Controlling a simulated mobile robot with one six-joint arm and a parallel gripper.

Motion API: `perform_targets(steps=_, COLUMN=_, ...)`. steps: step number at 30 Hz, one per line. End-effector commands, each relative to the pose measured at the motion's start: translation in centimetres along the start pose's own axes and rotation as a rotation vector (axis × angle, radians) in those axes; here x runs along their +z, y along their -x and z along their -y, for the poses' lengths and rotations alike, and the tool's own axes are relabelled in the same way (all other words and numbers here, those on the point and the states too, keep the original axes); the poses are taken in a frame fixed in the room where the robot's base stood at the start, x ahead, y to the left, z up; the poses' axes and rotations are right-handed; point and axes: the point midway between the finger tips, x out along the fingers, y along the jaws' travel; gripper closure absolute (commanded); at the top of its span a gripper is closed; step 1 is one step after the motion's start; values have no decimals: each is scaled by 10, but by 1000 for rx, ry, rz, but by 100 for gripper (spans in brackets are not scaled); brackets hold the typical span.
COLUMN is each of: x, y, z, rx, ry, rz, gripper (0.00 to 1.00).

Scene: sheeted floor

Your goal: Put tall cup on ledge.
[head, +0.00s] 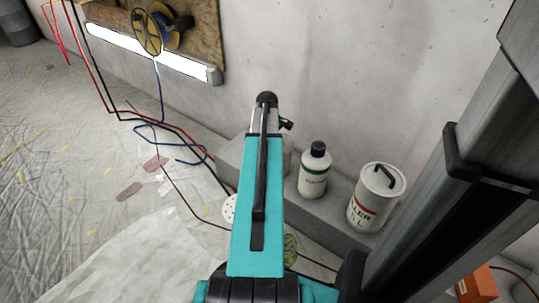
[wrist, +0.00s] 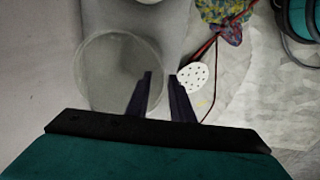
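A pale, see-through tall cup (wrist: 105,72) shows in the wrist view, seen from above, its round rim over the grey ledge (wrist: 92,22). My gripper (wrist: 160,76) is open, with a gap between its two dark fingers. The left finger overlaps the cup's right side and the right finger lies just outside its rim, so the cup's wall passes between them. Whether they touch it I cannot tell. In the head view the ledge (head: 335,212) runs along the wall, and my arm hides most of the cup and my gripper (head: 266,98).
A white bottle with a dark cap (head: 314,172) and a white filler can (head: 376,198) stand on the ledge to the right. A white perforated disc (wrist: 192,78) lies beside the ledge, near a colourful rag (wrist: 222,15). Cables (head: 160,125) trail over the sheeted floor.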

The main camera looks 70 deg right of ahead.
Motion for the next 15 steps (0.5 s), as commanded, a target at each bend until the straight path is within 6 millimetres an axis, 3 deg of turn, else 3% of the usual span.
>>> perform_targets(steps=1, x=0, y=13, z=0, rx=1, ry=0, rz=-1, gripper=79)
perform_targets(steps=6, x=0, y=41, z=0, rx=1, ry=0, rz=-1, gripper=79)
perform_targets(steps=15, x=0, y=78, z=0, rx=0, ry=0, rz=0, gripper=79)
